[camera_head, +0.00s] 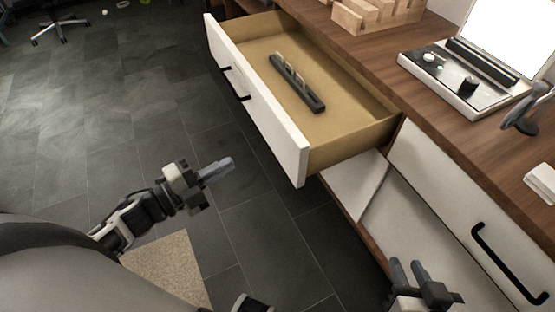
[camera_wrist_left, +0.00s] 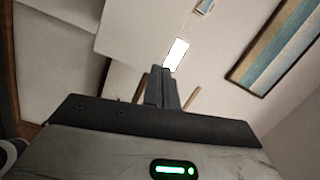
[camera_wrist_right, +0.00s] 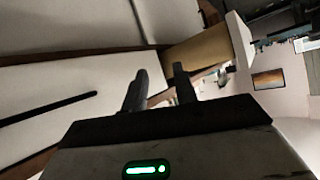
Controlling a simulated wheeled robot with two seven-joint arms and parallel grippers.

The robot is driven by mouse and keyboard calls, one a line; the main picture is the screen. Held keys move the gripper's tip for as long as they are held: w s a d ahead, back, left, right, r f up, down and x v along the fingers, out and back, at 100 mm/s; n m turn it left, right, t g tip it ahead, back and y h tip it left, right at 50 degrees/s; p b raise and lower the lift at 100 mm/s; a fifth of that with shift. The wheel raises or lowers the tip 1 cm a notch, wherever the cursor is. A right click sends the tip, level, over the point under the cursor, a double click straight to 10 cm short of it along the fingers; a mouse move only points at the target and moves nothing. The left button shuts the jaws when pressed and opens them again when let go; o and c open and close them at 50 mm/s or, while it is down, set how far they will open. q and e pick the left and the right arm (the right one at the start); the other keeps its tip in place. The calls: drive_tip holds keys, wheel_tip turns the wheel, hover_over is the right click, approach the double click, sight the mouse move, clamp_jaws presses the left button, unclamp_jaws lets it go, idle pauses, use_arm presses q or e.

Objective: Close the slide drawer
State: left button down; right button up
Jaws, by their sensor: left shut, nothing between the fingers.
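The slide drawer (camera_head: 258,108) stands pulled out from the wooden desk in the head view, with a white front, a black handle (camera_head: 234,83) and a tan interior. A dark slotted rack (camera_head: 297,84) lies inside it. My left gripper (camera_head: 217,170) is shut and empty, to the left of the drawer front and apart from it. It also shows in the left wrist view (camera_wrist_left: 163,86). My right gripper (camera_head: 409,272) is open and empty, low in front of the cabinet. In the right wrist view its two fingers (camera_wrist_right: 159,90) are apart, with the open drawer (camera_wrist_right: 205,50) beyond them.
The desk top (camera_head: 420,100) carries a wooden block organizer (camera_head: 375,14) and a white device (camera_head: 468,78). A closed white drawer with a black handle (camera_head: 508,264) is at the right. Dark tiled floor (camera_head: 120,110) is clear left of the drawer.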

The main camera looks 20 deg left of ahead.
use_arm(q)
drive_tip(key=a+f+m+g+h, duration=0.1)
drive_tip(key=m+g+h, duration=0.1)
drive_tip(key=m, duration=0.2)
approach(287, 145)
drive_tip(key=shift+m+h, duration=0.4)
drive_tip(key=x, duration=0.6)
drive_tip(key=shift+w+d+f, duration=0.15)
drive_tip(key=shift+w+f, duration=0.15)
drive_tip(key=shift+w, duration=0.1)
drive_tip(key=shift+w, duration=0.1)
